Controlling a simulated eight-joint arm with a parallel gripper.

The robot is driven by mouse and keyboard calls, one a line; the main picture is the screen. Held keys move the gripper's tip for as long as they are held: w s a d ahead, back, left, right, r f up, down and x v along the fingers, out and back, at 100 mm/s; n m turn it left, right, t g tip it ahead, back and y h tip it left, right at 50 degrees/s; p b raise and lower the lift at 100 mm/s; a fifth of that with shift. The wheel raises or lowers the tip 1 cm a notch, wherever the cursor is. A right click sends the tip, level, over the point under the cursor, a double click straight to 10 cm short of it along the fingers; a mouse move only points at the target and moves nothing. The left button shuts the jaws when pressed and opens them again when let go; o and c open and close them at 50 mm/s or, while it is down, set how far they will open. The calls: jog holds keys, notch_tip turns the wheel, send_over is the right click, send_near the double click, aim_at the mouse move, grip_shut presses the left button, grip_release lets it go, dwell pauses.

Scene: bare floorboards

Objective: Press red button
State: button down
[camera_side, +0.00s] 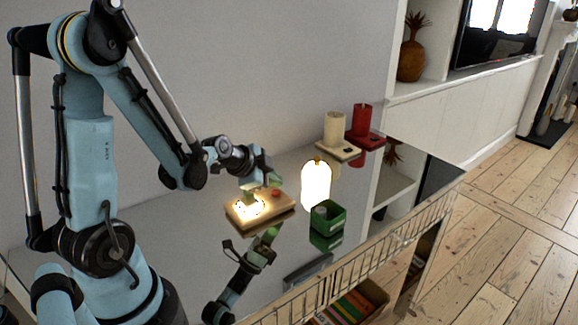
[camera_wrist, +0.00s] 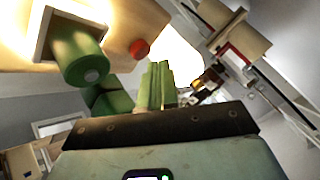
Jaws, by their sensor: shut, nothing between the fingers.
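The red button (camera_side: 276,193) sits near the right end of a pale wooden block (camera_side: 236,218) on the glossy tabletop. In the wrist view the red button (camera_wrist: 139,49) shows on the wooden block (camera_wrist: 118,20), beside a green cylinder (camera_wrist: 78,55) in a square pale frame. In the side view the green cylinder (camera_side: 250,197) stands left of the button. My gripper (camera_side: 268,180) is shut and empty, low over the block near the button. In the wrist view the gripper's green fingers (camera_wrist: 158,70) are together, just right of and below the button. I cannot tell whether they touch it.
A glowing lamp (camera_side: 316,185) and a small green box (camera_side: 333,222) stand right of the block. A cream cylinder (camera_side: 334,129) and a red cylinder (camera_side: 362,120) stand on bases behind.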

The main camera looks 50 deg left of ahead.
aim_at(273, 194)
jog(key=shift+r, duration=2.65)
jog(key=s+d+r+n+g, duration=0.1)
jog(key=s+d+r+n, duration=0.1)
jog(key=s+d+n, duration=0.2)
jog(key=s+d+r+n+g+h, duration=0.1)
jog(key=s+d+n, duration=0.2)
jog(key=d, duration=0.7)
jog(key=shift+s+d+r+n, duration=0.25)
jog(key=shift+s+r+n, duration=0.15)
jog(key=shift+s, duration=0.7)
